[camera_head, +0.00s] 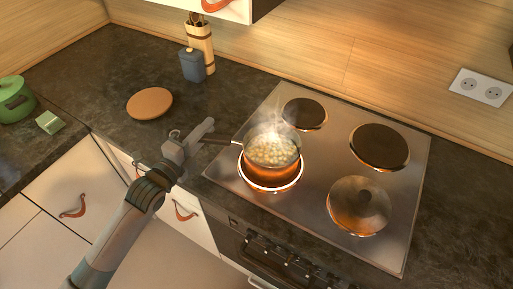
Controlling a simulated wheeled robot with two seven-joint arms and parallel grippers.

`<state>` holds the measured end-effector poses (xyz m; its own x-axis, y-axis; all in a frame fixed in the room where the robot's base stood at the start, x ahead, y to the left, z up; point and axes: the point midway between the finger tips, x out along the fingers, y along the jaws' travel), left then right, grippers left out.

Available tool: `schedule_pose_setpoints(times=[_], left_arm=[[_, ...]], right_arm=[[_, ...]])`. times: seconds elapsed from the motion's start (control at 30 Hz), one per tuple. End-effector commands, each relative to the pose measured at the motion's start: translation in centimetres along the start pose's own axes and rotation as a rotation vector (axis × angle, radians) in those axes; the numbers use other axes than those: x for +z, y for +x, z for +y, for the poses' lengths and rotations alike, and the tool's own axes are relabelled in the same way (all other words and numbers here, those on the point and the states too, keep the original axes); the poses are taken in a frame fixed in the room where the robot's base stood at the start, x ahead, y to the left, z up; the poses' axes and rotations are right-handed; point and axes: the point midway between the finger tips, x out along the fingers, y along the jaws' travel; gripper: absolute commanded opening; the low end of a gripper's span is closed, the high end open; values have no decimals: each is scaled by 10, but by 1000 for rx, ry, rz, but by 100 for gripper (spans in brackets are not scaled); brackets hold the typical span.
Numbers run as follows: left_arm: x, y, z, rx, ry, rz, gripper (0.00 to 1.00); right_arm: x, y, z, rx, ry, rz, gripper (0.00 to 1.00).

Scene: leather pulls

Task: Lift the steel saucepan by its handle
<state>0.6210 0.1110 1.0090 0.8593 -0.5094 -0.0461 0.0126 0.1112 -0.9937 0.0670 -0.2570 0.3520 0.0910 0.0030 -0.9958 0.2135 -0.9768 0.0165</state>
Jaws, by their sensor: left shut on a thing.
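The steel saucepan (272,152) is on the left side of the hob, at the glowing front-left burner (270,181). It holds pale bubbling contents, and steam rises from it. I cannot tell whether its base touches the burner. Its dark handle (221,140) points left over the counter. My left gripper (196,140) is shut on the outer end of the handle, and its fingers hide that end. My right gripper is not in view.
A steel lid-like disc (359,205) lies at the front right of the hob (408,225). Two dark plates (304,114) are behind. A round cork-coloured mat (150,103), a blue canister (192,65) and a green pot (14,99) stand on the dark counter (88,75).

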Motion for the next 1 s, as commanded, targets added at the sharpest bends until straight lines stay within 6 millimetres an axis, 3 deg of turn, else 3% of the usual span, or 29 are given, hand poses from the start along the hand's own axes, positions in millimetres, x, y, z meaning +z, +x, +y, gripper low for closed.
schedule_pose_setpoints(times=[0.37,0.7,1.0], left_arm=[[1,0,-10,-7,1,1,0],[4,-2,-45,-10,0,1,0],[-41,-2,-76,-12,-4,3,0]], right_arm=[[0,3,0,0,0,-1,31],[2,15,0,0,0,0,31],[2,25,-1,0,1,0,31]])
